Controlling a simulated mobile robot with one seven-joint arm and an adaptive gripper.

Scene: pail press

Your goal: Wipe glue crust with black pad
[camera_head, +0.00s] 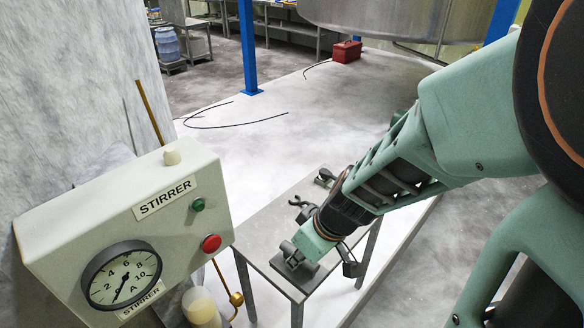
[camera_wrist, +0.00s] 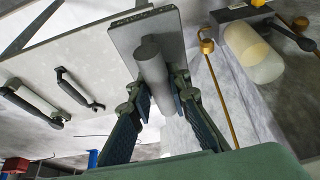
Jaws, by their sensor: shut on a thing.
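The black pad (camera_head: 304,270) is a flat dark plate with a grey cylindrical handle, low at the near corner of the small grey table (camera_head: 262,232). My gripper (camera_head: 291,250) reaches down to it from the upper right. In the wrist view my gripper (camera_wrist: 158,86) is shut on the handle (camera_wrist: 150,58), with the pad (camera_wrist: 125,38) beyond the fingertips. The pad is over or on the tabletop; I cannot tell whether it touches. I cannot make out any glue crust; the pad and gripper hide part of the tabletop.
Two dark tools, a wrench (camera_wrist: 78,92) and a handled one (camera_wrist: 28,104), lie on the table. A stirrer control box (camera_head: 140,225) with gauge and buttons stands left. A cream cylinder (camera_head: 201,308) and brass pipe (camera_head: 225,280) are beside the table's left side.

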